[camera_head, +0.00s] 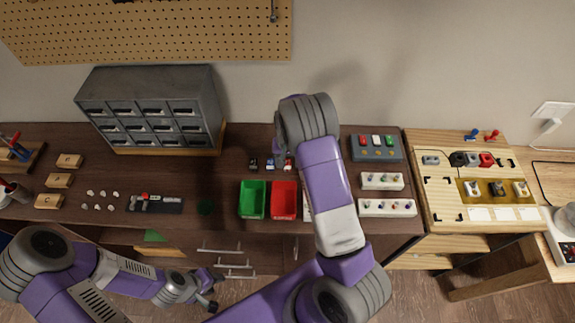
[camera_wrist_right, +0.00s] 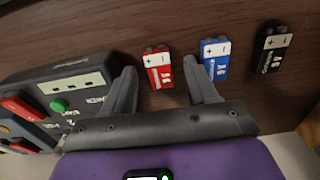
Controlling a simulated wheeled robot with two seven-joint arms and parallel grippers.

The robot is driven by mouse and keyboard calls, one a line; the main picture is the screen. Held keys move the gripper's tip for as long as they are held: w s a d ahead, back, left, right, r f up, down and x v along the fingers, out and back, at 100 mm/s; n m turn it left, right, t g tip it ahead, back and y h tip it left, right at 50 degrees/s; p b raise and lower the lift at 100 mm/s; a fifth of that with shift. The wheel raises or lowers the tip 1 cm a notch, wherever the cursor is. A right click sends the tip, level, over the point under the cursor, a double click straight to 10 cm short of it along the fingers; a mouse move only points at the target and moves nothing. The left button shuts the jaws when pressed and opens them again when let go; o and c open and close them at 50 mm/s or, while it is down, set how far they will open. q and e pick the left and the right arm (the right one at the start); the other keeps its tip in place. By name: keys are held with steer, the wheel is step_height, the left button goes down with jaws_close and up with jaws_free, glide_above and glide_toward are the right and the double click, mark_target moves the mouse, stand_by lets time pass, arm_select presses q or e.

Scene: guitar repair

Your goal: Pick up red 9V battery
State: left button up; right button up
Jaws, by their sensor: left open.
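The red 9V battery (camera_wrist_right: 158,69) lies on the dark wooden bench top in the right wrist view, its terminals toward the top of the picture. In the head view it shows partly beside my right arm (camera_head: 288,162). My right gripper (camera_wrist_right: 163,88) is open, with one finger to each side of the red battery and the battery between and just beyond the tips. Its right finger is close to the blue battery (camera_wrist_right: 214,60). A black battery (camera_wrist_right: 271,52) lies farther right. My left gripper (camera_head: 207,293) is open and empty, low in front of the bench.
A dark device (camera_wrist_right: 72,95) with a green button stands left of the right gripper. In the head view, a green bin (camera_head: 252,199) and a red bin (camera_head: 284,200) are in front of the batteries. A grey drawer cabinet (camera_head: 150,108) stands at the back left.

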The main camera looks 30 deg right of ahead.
steer(key=c, duration=1)
steer(key=shift+r, duration=0.1)
